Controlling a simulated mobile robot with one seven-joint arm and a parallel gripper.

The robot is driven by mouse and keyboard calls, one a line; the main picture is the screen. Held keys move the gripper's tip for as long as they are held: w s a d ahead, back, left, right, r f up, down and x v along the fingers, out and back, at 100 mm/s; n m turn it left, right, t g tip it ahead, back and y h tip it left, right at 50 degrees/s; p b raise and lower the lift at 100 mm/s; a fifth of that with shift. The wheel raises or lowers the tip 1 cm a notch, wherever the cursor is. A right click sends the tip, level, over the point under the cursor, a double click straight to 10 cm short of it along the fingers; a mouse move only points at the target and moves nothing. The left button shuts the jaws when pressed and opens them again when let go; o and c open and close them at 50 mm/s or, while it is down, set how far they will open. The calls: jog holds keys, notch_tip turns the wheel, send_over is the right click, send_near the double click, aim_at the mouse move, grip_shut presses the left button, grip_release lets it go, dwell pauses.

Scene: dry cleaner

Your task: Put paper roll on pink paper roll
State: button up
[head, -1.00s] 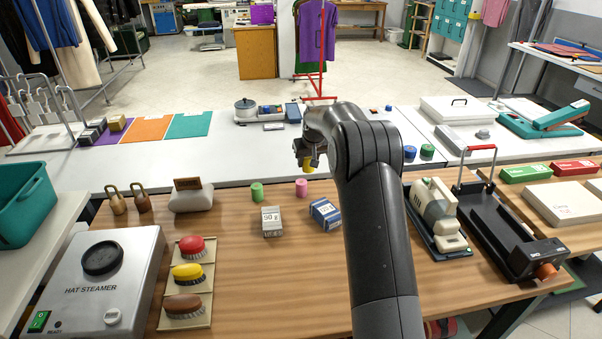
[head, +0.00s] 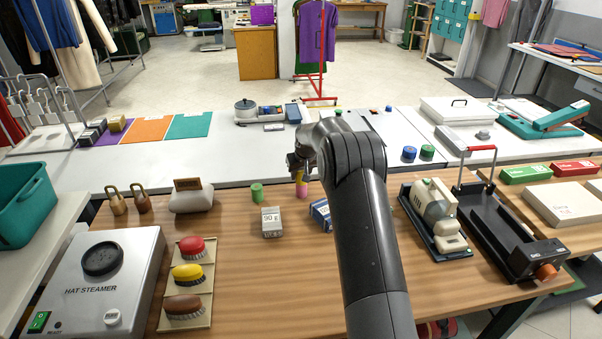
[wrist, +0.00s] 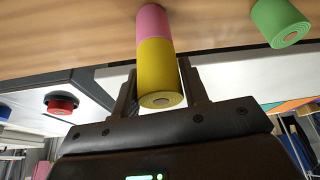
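The yellow paper roll (wrist: 158,75) is between the two fingers of my gripper (wrist: 160,85) in the wrist view, and the fingers appear closed on its sides. Its end lines up with the pink paper roll (wrist: 155,27), with no clear gap between them. In the head view, the yellow roll (head: 298,176) shows just above the pink roll (head: 302,190), which stands on the wooden table (head: 250,285). My gripper (head: 299,168) is directly above the pink roll and partly hidden by my arm.
A green paper roll (head: 257,193) stands to the left. A grey-white box (head: 271,222) and a blue box (head: 320,214), partly behind my arm, are in front. Blue and green rolls (head: 427,152) stand on the white counter at right. The table's front middle is clear.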

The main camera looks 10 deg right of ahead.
jog(key=o, duration=0.4)
jog(key=s+a+f+v, duration=0.1)
jog(key=s+v, duration=0.1)
jog(key=v, duration=1)
jog(key=s+f+v, duration=0.1)
jog(key=s+v, duration=0.2)
jog(key=v, duration=0.8)
jog(key=s+r, duration=0.4)
jog(key=s, duration=0.4)
jog(key=s+r, duration=0.4)
jog(key=s, duration=0.4)
jog(key=shift+m+t+h, duration=0.3)
jog(key=shift+m+t, duration=0.3)
jog(key=shift+m, duration=0.3)
jog(key=s+f, duration=0.1)
jog(key=s, duration=0.7)
jog(key=s+f, duration=0.2)
jog(key=s, duration=0.7)
jog(key=s+d+f, duration=0.1)
jog(key=s+f, duration=0.1)
jog(key=s, duration=0.7)
